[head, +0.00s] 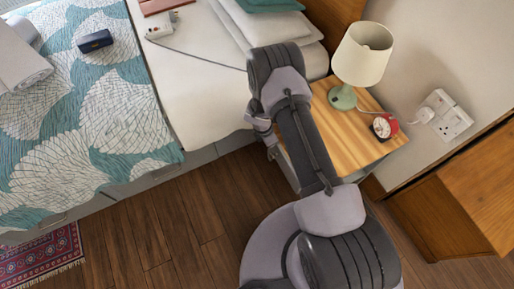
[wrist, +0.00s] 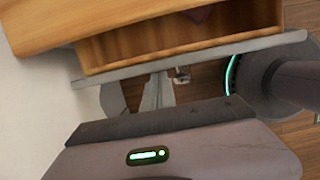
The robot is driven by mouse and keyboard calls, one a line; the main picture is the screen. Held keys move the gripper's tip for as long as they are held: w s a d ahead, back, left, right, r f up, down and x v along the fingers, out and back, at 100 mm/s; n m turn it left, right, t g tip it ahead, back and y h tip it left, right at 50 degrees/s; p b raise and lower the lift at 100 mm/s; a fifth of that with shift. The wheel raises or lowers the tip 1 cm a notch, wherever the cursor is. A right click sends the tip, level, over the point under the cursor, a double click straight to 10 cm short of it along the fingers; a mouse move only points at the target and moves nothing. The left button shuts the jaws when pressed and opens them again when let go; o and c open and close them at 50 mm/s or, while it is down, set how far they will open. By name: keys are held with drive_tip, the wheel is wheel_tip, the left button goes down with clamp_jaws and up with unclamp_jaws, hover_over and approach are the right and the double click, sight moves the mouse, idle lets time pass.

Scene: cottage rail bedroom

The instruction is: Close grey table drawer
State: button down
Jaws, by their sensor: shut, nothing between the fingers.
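The bedside table (head: 352,132) has a wooden top and stands beside the bed. In the wrist view its drawer (wrist: 180,62) is open: a grey front edge crosses the picture, with a wooden interior behind it. A small handle (wrist: 182,76) shows on the front's outer side. My gripper (wrist: 157,93) is shut and empty, on the outer side of the drawer front. Its fingertips appear close to the front; I cannot tell whether they touch. In the head view my arm hides most of the drawer, and my gripper (head: 270,147) is partly hidden.
A lamp (head: 361,55) and a red clock (head: 383,127) stand on the table top. The bed (head: 190,75) is at left, a wooden cabinet (head: 450,215) at right.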

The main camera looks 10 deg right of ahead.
drive_tip(key=shift+w+d, duration=0.2)
drive_tip(key=shift+d, duration=0.5)
drive_tip(key=shift+w+d, duration=0.2)
drive_tip(key=shift+d, duration=0.5)
drive_tip(key=shift+w+d, duration=0.2)
drive_tip(key=shift+d, duration=0.5)
